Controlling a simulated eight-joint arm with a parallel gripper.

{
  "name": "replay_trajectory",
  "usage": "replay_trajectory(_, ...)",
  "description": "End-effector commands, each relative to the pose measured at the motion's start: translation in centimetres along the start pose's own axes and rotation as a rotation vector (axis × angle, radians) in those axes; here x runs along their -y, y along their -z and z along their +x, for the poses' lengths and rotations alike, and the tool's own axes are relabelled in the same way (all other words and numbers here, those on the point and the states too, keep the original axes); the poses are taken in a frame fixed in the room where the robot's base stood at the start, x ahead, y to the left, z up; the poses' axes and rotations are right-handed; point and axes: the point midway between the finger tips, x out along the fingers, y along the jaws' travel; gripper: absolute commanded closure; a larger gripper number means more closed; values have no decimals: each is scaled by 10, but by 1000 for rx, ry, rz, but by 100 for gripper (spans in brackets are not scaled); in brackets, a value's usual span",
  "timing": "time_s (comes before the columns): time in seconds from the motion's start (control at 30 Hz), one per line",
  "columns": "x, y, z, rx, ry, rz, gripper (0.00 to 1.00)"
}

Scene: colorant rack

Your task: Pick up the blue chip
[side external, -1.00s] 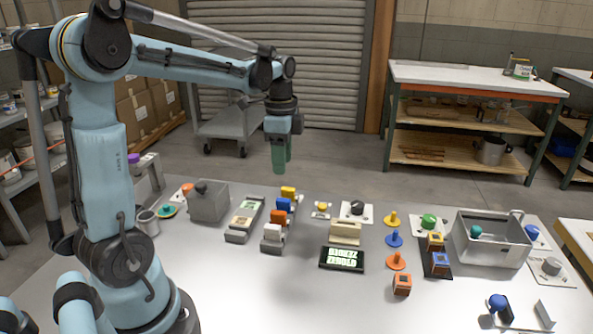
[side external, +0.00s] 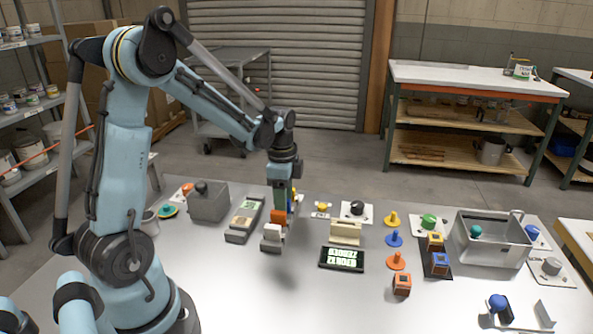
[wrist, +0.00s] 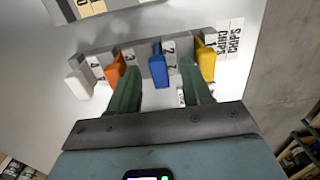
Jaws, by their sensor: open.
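The blue chip (wrist: 158,68) stands in a grey numbered rack (wrist: 143,60) between an orange chip (wrist: 115,70) and a yellow chip (wrist: 205,62). A white chip (wrist: 79,84) is at the rack's left end. My gripper (wrist: 160,72) is open, with one green finger on either side of the blue chip in the picture. I cannot tell whether either finger touches it. In the side view my gripper (side external: 281,196) is low at the rack and mostly hides the blue chip. The orange chip (side external: 279,216) shows just below the fingers.
A grey tray (side external: 244,218) stands left of the rack, with a grey box (side external: 208,203) beyond it. A black display (side external: 342,258) lies to the right. Blue and orange pegs and a metal bin (side external: 490,240) are farther right. The table's front middle is clear.

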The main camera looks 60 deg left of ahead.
Motion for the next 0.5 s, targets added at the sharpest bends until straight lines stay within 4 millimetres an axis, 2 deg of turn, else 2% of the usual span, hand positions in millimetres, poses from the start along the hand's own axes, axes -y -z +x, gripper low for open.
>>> replay_trajectory(0.13,0,0,11,0,2,0,51)
replay_trajectory(0.37,0,0,13,0,2,0,51)
replay_trajectory(0.4,0,0,13,0,2,0,53)
replay_trajectory(0.5,0,0,13,0,2,0,68)
